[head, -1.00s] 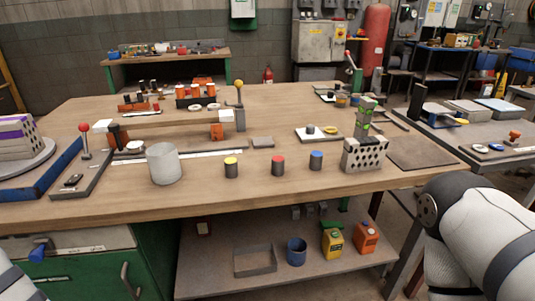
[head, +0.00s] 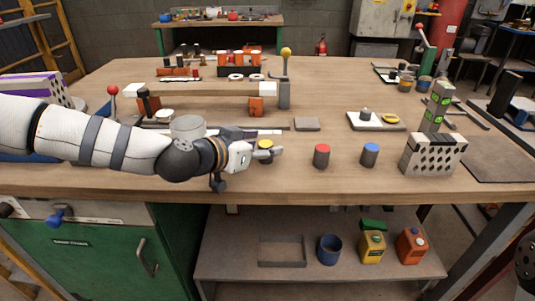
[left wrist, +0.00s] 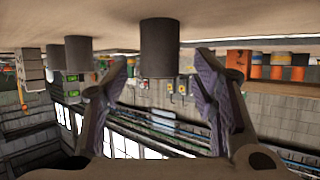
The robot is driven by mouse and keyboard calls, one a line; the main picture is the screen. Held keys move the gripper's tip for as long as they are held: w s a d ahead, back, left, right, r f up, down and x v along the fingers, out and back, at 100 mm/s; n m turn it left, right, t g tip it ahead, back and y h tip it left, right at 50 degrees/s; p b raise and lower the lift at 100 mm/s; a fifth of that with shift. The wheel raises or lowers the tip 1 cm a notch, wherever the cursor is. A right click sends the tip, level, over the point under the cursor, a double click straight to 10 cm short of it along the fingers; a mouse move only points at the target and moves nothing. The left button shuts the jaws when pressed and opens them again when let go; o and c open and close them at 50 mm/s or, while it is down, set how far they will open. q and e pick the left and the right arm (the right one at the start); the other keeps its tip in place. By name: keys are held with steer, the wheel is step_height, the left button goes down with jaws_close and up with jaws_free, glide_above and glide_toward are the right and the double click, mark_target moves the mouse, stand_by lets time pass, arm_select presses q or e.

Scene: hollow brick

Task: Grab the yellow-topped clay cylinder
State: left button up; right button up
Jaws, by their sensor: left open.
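In the left wrist view, which looks upside down, a dark cylinder (left wrist: 160,46) stands straight ahead, in line with the gap between the spread fingers of my left gripper (left wrist: 162,82). That gripper is open and holds nothing. I cannot tell whether the fingertips reach around the cylinder. My right gripper is out of view.
A red-topped cylinder (head: 321,156) and a blue-topped cylinder (head: 370,155) stand to the right. A perforated block (head: 434,155) stands beyond them. A grey cup (head: 188,128) is partly behind my left arm.

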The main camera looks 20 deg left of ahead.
arm_select(q)
steer(key=shift+x, duration=0.95)
steer(key=shift+r, duration=0.1)
jaws_close()
